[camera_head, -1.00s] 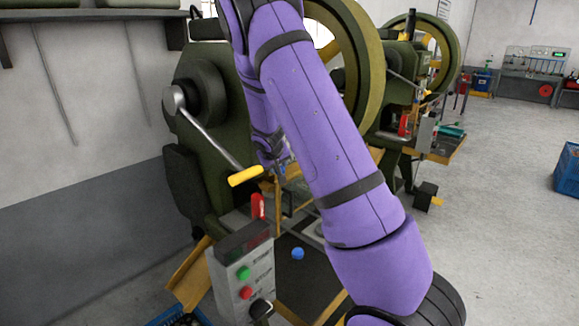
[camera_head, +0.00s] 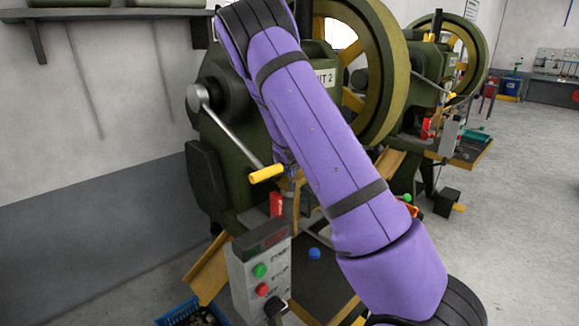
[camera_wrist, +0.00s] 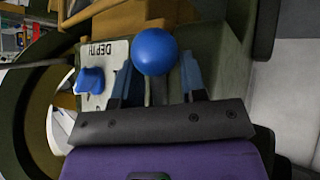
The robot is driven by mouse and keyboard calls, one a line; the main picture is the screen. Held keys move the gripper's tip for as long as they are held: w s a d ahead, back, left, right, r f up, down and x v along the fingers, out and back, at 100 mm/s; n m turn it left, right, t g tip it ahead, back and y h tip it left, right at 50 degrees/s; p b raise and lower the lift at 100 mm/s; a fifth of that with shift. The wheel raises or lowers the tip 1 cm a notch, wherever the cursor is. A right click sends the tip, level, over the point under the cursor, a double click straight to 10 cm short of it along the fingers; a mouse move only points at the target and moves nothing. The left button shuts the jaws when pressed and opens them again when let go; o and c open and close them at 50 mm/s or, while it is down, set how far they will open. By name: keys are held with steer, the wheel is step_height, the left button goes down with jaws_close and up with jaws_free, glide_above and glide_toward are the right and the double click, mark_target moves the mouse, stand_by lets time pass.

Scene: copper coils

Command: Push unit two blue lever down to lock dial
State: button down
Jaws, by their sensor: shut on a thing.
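In the wrist view a round blue ball knob (camera_wrist: 154,51) sits between the fingertips of my gripper (camera_wrist: 154,82). I take it for the end of the blue lever; its shaft is hidden. The fingers are shut on the ball. Left of it is a white plate (camera_wrist: 118,52) marked DEPTH with a smaller blue knob (camera_wrist: 90,80), apart from my fingers. In the head view the green press (camera_head: 235,150) carries a partly covered label (camera_head: 325,77) ending in 2. My arm hides most of its front, and my gripper cannot be made out there.
A silver crank with a yellow handle (camera_head: 266,173) sticks out left of my arm. A grey control box (camera_head: 262,270) with green and red buttons stands in front. A blue ball (camera_head: 314,253) is on the dark surface beside it. Open floor (camera_head: 520,210) lies to the right.

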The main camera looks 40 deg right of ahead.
steer(key=shift+a+f, duration=0.15)
steer(key=c, duration=0.7)
jaws_free()
steer(key=v, duration=1)
steer(key=shift+s+r, duration=0.25)
steer(key=shift+r, duration=0.1)
